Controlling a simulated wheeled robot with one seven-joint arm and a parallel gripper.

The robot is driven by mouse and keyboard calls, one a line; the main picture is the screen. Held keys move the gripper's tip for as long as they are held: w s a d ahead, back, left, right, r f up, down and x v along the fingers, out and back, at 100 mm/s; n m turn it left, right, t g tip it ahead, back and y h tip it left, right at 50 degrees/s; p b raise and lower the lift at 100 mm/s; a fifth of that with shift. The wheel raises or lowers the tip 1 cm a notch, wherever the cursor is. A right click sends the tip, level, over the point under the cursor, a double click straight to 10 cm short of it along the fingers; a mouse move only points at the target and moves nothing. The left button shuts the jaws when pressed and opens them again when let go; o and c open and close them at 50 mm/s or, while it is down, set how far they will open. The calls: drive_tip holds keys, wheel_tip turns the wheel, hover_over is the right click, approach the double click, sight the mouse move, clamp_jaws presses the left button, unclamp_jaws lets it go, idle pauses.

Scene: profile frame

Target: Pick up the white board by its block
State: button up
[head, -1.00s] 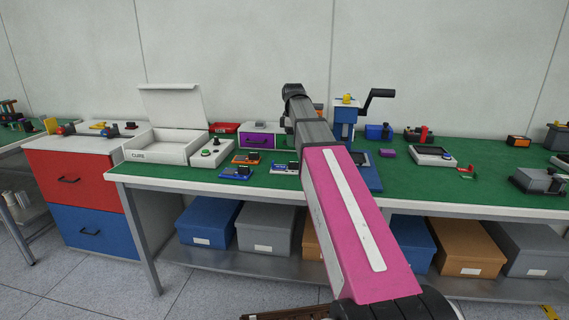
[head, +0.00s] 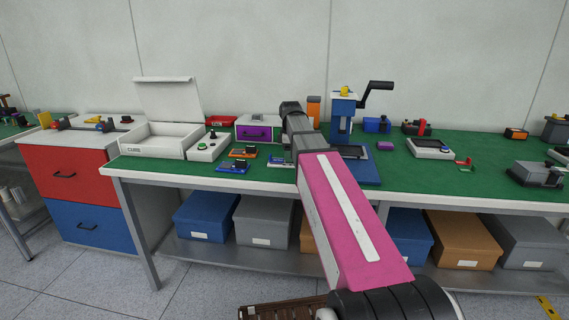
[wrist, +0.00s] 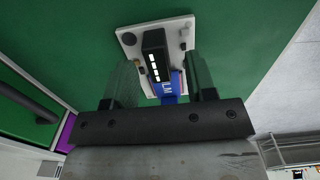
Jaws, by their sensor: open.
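The white board (wrist: 176,27) lies on the green bench top in the wrist view, with a black block (wrist: 154,48) standing on it and a blue part near its lower end. My gripper (wrist: 161,62) is open and empty, its fingers on either side of the block with gaps showing. I cannot tell how far the fingertips are above the board. In the head view the white board (head: 276,160) shows only in part beside my arm, and my gripper is hidden behind the arm.
An orange board (head: 243,152) and a blue board (head: 233,169) lie left of the white one. A purple-fronted box (head: 254,132) stands behind. A blue press with a crank (head: 343,115) stands to the right. Green bench surface (head: 466,180) is free farther right.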

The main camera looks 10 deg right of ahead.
drive_tip(key=shift+f, duration=0.8)
clamp_jaws()
drive_tip(key=shift+r, duration=0.15)
